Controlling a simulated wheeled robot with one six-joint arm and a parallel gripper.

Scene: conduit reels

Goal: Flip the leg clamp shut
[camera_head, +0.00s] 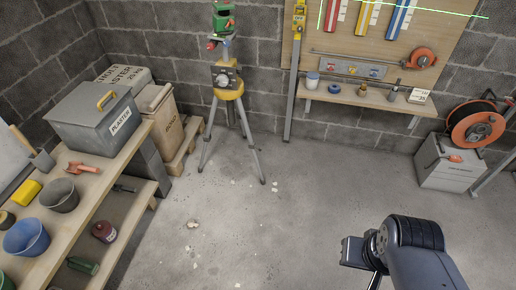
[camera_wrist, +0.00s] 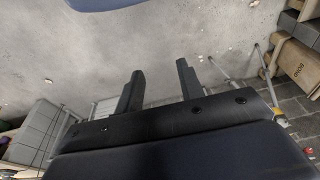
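A tripod (camera_head: 238,120) with grey legs and a yellow top stands on the floor in the upper middle of the head view, with a green instrument (camera_head: 223,18) above it. Its legs (camera_wrist: 264,66) show at the right of the wrist view. The leg clamp is too small to make out, so I cannot tell whether it is open or shut. My gripper (camera_head: 352,252) is at the lower right of the head view, well apart from the tripod. In the wrist view my gripper (camera_wrist: 160,84) has its two fingers spread with nothing between them.
A workbench (camera_head: 105,190) with a grey plaster bin (camera_head: 95,118), buckets and tools runs along the left. A wall shelf (camera_head: 365,97), a cable reel (camera_head: 472,124) and a grey case (camera_head: 447,168) stand at the right. The floor (camera_head: 290,220) between is clear apart from small debris.

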